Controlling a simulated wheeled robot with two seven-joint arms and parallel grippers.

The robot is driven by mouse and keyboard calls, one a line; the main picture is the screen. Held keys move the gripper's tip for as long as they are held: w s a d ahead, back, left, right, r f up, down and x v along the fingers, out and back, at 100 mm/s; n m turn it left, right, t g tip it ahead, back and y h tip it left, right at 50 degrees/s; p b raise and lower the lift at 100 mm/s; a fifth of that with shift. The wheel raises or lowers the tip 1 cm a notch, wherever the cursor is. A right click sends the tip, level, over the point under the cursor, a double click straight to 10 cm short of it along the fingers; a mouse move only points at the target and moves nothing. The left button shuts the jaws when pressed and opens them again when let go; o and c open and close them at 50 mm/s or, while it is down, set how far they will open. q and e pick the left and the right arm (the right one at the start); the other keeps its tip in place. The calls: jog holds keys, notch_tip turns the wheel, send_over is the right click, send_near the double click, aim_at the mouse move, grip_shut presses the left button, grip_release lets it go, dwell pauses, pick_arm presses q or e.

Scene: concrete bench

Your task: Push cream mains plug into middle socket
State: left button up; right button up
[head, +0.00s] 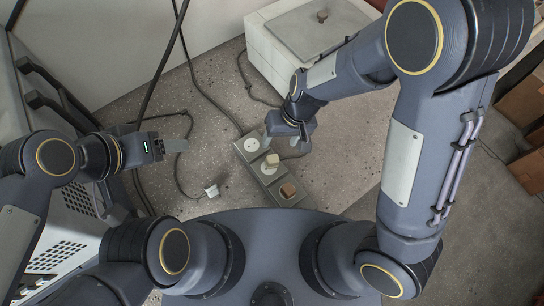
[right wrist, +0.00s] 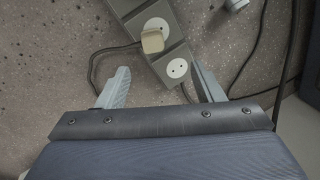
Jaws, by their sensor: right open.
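The socket strip (head: 262,173) lies diagonally on the bench with three sockets in a row. The cream plug (head: 271,160) stands at the middle socket; in the right wrist view it (right wrist: 152,41) overlaps the near side of the round white middle socket (right wrist: 157,24). I cannot tell how deep it sits. The end socket (head: 251,144) is empty, also in the right wrist view (right wrist: 177,68). My right gripper (head: 287,145) is open and empty, its fingers (right wrist: 160,80) spread apart near the empty end socket. My left gripper (head: 172,146) is away to the left; its finger opening is unclear.
A brown plug (head: 288,190) is at the other end socket. A white plug (head: 212,190) with a cord lies loose on the bench left of the strip. Dark cables cross the bench. A white box (head: 270,60) with a grey lid stands behind. Cardboard boxes (head: 525,105) are at right.

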jog(key=h, duration=0.2)
send_over(273, 159)
jog(key=shift+n, duration=0.4)
jog(key=f, duration=0.4)
jog(key=shift+w+d+f, duration=0.1)
jog(key=shift+w+d, duration=0.05)
jog(key=shift+d, duration=0.2)
jog(key=shift+a+f, duration=0.15)
jog(key=shift+f, duration=1.15)
jog(key=f, duration=0.5)
jog(key=shift+a+f+p, duration=0.1)
jog(key=shift+a+p, duration=0.15)
jog(key=shift+p, duration=0.15)
